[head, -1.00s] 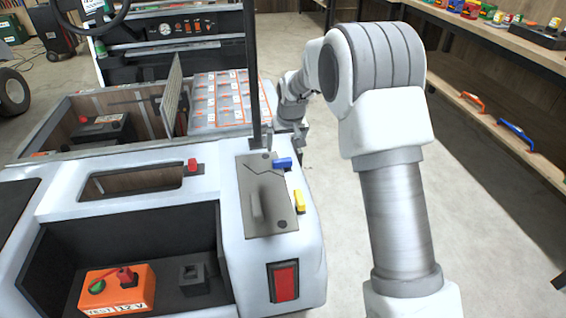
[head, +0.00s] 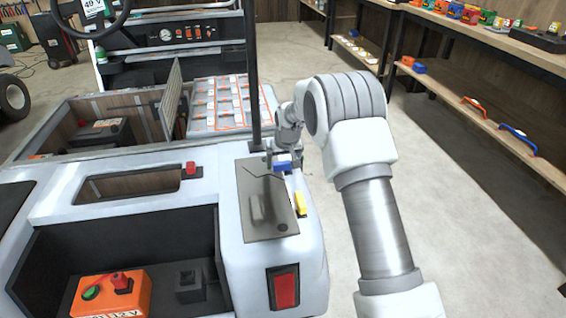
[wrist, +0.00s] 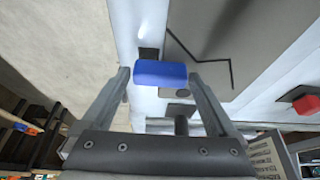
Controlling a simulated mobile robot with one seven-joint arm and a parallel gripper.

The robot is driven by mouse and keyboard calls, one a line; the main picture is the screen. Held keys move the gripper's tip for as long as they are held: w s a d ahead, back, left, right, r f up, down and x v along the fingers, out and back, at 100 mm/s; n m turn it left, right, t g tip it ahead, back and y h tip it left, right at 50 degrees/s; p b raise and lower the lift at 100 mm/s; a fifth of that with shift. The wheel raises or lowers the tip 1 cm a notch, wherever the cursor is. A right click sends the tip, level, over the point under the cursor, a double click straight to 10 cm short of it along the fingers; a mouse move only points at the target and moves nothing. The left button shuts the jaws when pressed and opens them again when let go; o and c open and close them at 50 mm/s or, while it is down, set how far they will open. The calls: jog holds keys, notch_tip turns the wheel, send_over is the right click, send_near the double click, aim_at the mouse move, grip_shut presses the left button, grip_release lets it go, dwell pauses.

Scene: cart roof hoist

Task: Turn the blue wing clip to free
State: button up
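The blue wing clip (head: 282,167) sits at the upper right edge of the grey plate (head: 262,218) on the cart's corner. In the wrist view the blue wing clip (wrist: 160,73) lies between my fingertips, crosswise from one to the other. My gripper (wrist: 161,77) is open around it, with a narrow gap seeming to remain at each side. In the head view my gripper (head: 284,152) is just behind and above the clip, and its fingers are partly hidden.
A yellow clip (head: 300,203) sits nearer on the same plate edge. A dark upright post (head: 252,80) stands close to the left of my gripper. A red knob (head: 191,168) is further left. The floor right of the cart is clear.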

jog(key=c, duration=1)
jog(key=shift+o, duration=0.2)
jog(key=shift+m, duration=0.3)
jog(key=m+p, duration=0.1)
jog(key=m+h+p, duration=0.1)
jog(key=m, duration=0.1)
jog(key=shift+w+a+m, duration=0.2)
jog(key=shift+w+m, duration=0.1)
jog(key=m+h, duration=0.1)
jog(key=m, duration=0.1)
jog(key=m+h+p, duration=0.1)
jog(key=m, duration=0.1)
jog(key=shift+w+m, duration=0.3)
jog(key=shift+w, duration=0.1)
jog(key=m, duration=0.2)
jog(key=m+g+h, duration=0.1)
jog(key=m, duration=0.1)
jog(key=shift+w+d+g+h, duration=0.2)
jog(key=shift+w+g+h, duration=0.1)
jog(key=shift+w, duration=0.05)
jog(key=shift+w+d+m+g+h, duration=0.15)
jog(key=shift+m+g, duration=0.2)
jog(key=shift+m, duration=0.65)
jog(key=shift+w+d+m+g+h, duration=0.15)
jog(key=shift+m+g, duration=0.2)
jog(key=shift+m, duration=1.05)
jog(key=shift+m+g+b, duration=0.3)
jog(key=shift+m+b, duration=0.05)
jog(key=shift+m, duration=0.05)
